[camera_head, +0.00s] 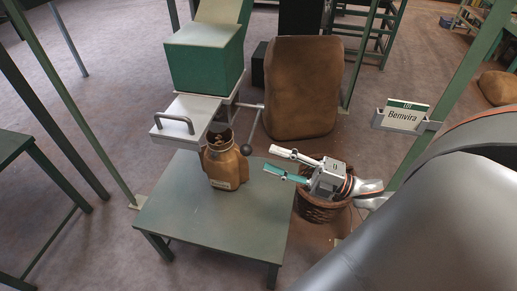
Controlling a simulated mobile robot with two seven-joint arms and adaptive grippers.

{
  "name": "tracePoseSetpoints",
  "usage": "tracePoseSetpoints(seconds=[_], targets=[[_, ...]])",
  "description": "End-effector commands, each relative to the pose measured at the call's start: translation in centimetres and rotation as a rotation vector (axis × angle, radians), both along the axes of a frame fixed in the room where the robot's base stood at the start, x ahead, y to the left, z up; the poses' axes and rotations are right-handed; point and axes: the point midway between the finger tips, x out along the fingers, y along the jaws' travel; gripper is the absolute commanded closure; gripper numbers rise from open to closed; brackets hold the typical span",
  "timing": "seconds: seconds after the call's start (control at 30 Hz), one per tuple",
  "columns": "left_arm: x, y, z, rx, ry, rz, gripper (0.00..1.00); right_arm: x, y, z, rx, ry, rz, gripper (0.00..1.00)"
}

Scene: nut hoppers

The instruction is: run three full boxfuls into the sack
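A green hopper (204,66) stands above the table, with a pale metal box (183,120) with a grey handle beneath it. A rod with a dark ball knob (247,149) sticks out at its right. A small brown sack (223,168) stands upright and open on the green table (190,225), under the metal box's right edge. Brown contents show in its mouth; how full it is cannot be told. My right gripper (269,159) is open and empty, right of the sack and below the knob, touching neither. My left gripper is out of view.
A wicker basket (318,209) stands behind and below my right gripper. A large brown sack (303,88) is on the floor behind. A "Bemvira" sign (403,115) hangs on a green post at right. The table's front is clear.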

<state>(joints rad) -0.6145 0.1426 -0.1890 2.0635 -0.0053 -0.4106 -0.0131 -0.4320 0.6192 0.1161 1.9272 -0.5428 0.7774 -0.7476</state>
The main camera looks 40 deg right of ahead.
Motion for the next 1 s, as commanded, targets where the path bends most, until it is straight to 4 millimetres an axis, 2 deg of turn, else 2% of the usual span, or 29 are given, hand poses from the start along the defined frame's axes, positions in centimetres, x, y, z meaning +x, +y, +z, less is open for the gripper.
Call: tracePoseSetpoints(seconds=[0.1, 0.3, 1.0], targets=[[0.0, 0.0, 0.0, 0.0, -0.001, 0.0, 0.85, -1.4, -1.1, -0.4, -0.001, 0.002, -0.003, 0.61], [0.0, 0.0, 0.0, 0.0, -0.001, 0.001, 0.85, -2.6, -2.0, -0.6, -0.001, 0.0, -0.001, 0.61], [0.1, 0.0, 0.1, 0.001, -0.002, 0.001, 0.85, -2.6, -2.0, -0.6, -0.001, 0.0, -0.001, 0.61]])
